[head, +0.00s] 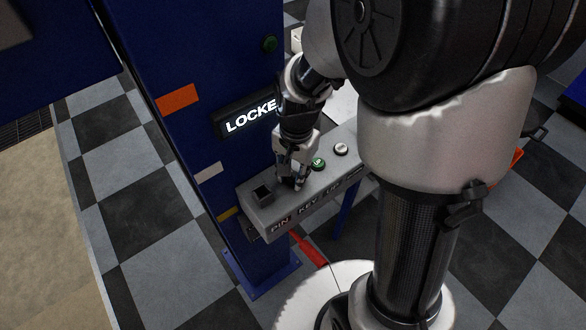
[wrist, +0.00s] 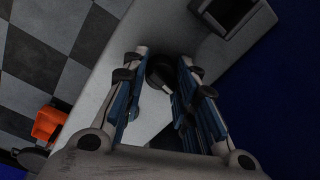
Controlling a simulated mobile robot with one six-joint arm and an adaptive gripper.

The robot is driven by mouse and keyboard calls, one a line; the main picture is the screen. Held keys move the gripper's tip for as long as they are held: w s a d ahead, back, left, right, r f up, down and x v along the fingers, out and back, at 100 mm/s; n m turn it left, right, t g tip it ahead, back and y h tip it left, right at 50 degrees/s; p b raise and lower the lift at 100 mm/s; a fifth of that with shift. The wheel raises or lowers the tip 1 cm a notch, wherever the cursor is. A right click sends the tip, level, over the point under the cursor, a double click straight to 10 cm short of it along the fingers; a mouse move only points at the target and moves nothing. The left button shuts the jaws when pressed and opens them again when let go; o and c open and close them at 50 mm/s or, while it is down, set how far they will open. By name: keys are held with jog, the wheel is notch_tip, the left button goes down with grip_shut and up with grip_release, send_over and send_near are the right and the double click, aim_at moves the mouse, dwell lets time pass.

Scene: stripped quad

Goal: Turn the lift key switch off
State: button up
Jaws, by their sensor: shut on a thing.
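The lift key switch (wrist: 160,70) shows in the wrist view as a dark round piece with a pale mark, between my fingertips. It sits on a grey control box (head: 306,206) with PIN and KEY labels on its front. My gripper (head: 296,184) points down onto the box top above the KEY label and hides the switch in the head view. In the wrist view my gripper (wrist: 160,82) has its fingers on both sides of the switch, shut on it. The switch's exact angle cannot be told.
A square dark socket (head: 262,194) stands left of my gripper on the box. A green button (head: 318,163) and a white button (head: 341,149) are to its right. A blue post (head: 190,130) behind carries a lit sign (head: 250,116) reading "LOCKE", its end hidden. An orange object (wrist: 48,124) lies low left.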

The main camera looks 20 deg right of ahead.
aim_at(296, 173)
jog(key=shift+n, duration=0.9)
jog(key=o, duration=1)
jog(key=shift+o, duration=0.2)
notch_tip(296, 173, up, 12)
jog(key=shift+s+d, duration=0.15)
jog(key=shift+d, duration=0.1)
jog(key=shift+r, duration=0.1)
